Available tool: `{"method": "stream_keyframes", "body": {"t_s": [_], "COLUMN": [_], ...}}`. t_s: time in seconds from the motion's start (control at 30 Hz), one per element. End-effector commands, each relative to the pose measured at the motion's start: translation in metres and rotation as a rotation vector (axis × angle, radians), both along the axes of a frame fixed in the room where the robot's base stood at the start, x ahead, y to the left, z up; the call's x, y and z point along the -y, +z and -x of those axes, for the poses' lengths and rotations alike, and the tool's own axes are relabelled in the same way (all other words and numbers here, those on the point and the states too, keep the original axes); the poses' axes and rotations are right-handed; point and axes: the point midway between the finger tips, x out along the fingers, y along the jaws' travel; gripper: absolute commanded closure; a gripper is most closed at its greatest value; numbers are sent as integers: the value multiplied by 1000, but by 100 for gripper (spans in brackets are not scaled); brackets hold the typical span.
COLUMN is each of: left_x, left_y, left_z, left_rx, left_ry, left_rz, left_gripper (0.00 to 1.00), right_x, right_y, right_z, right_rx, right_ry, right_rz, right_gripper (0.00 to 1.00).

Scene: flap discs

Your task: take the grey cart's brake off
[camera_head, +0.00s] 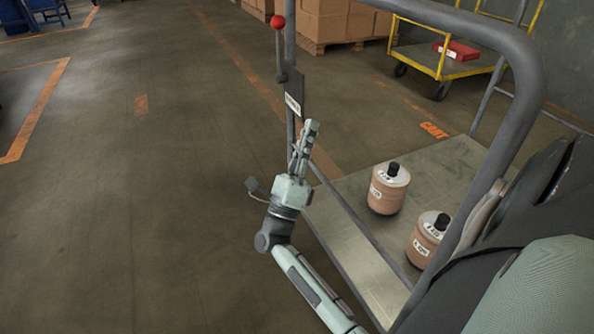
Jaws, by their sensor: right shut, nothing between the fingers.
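The grey cart (522,75) stands at the right, with a tall tubular frame and a flat grey deck. A brake lever with a red ball knob (278,22) rises from a dark labelled plate (294,95) on the cart's left upright. The lever stands about upright, knob at the top. My right gripper (310,128) is shut and empty, just below the plate beside the upright, fingers pointing up. It is well below the red knob; I cannot tell whether it touches the upright. My left gripper is not in view.
Two tan drums with black caps (388,190) (428,238) stand on the cart's deck. A yellow-framed cart (442,62) with a red item (458,51) is behind. Cardboard boxes (335,20) sit on a pallet at the back. The floor at left is clear.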

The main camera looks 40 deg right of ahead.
Motion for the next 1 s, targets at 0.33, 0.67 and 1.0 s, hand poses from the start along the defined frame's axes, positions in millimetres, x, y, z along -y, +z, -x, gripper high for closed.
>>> {"method": "stream_keyframes", "body": {"t_s": [0.33,0.67,1.0], "left_x": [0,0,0], "left_y": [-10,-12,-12], "left_z": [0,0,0], "left_rx": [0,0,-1], "left_ry": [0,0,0], "left_rz": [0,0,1], "left_gripper": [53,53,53], "right_x": [-41,-52,-52], "right_y": [-44,-55,-55], "right_z": [15,20,20], "right_rx": [-1,0,-1], "right_ry": [1,0,0], "right_rz": [-1,0,-1], "right_gripper": [100,100,100]}}
